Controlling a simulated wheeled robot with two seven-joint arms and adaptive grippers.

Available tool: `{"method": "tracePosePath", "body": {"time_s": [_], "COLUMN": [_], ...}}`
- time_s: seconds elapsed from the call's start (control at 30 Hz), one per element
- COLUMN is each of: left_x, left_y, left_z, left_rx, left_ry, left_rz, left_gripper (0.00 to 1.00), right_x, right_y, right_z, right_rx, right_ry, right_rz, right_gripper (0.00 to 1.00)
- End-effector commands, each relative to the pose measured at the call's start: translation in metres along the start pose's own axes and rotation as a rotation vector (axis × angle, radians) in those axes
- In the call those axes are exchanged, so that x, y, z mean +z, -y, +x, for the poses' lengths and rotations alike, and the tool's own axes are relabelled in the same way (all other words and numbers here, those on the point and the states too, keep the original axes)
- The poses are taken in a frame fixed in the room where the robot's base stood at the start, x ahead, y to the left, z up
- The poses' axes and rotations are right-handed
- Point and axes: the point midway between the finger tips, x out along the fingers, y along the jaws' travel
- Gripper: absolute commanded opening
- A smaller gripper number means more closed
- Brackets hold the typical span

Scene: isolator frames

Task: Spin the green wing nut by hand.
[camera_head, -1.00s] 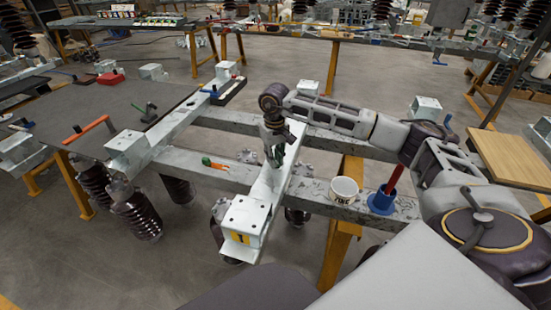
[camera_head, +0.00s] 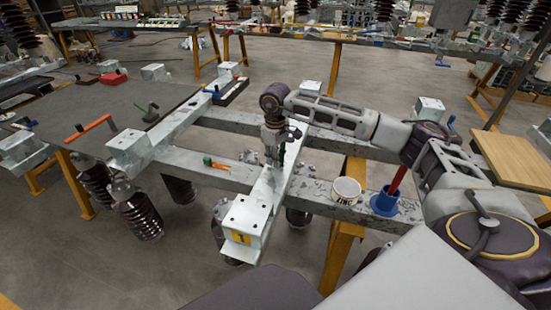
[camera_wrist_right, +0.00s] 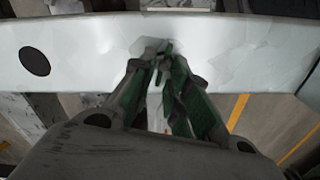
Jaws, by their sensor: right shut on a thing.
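My right gripper (camera_head: 273,162) points down onto the pale metal crossbeam (camera_head: 259,200) near the middle of the head view. In the right wrist view the two fingers (camera_wrist_right: 160,70) meet closely over the white beam face. They are shut on the green wing nut (camera_wrist_right: 158,77), of which only a sliver shows between the fingertips. The rest of the nut is hidden by the fingers, and the head view does not show it. My left gripper is in neither view.
A white cup (camera_head: 346,190) and a blue holder (camera_head: 384,202) with a red handle stand on the beam to the right. A green-and-orange tool (camera_head: 215,163) lies on the beam to the left. A red-handled hammer (camera_head: 88,128) lies on the dark table.

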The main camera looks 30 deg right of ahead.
Motion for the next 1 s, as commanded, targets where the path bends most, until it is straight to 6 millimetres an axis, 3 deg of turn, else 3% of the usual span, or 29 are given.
{"method": "tracePosePath", "body": {"time_s": [0.27, 0.3, 0.37, 0.77, 1.0], "left_x": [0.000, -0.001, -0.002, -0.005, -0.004], "left_y": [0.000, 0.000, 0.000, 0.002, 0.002], "left_z": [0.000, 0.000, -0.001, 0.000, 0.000], "left_rx": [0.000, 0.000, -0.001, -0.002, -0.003], "left_ry": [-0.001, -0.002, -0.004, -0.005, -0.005], "left_rz": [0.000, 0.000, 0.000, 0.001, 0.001], "left_gripper": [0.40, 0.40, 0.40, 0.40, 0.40], "right_x": [0.001, 0.001, 0.001, 0.000, -0.001], "right_y": [0.001, 0.001, 0.001, 0.000, 0.000], "right_z": [0.002, 0.002, 0.002, -0.002, -0.018], "right_rx": [-0.001, -0.001, -0.001, 0.000, -0.001], "right_ry": [0.003, 0.003, 0.003, 0.001, -0.002], "right_rz": [0.000, 0.000, 0.000, 0.001, 0.001], "right_gripper": [0.00, 0.21, 0.27, 0.27, 0.27]}}
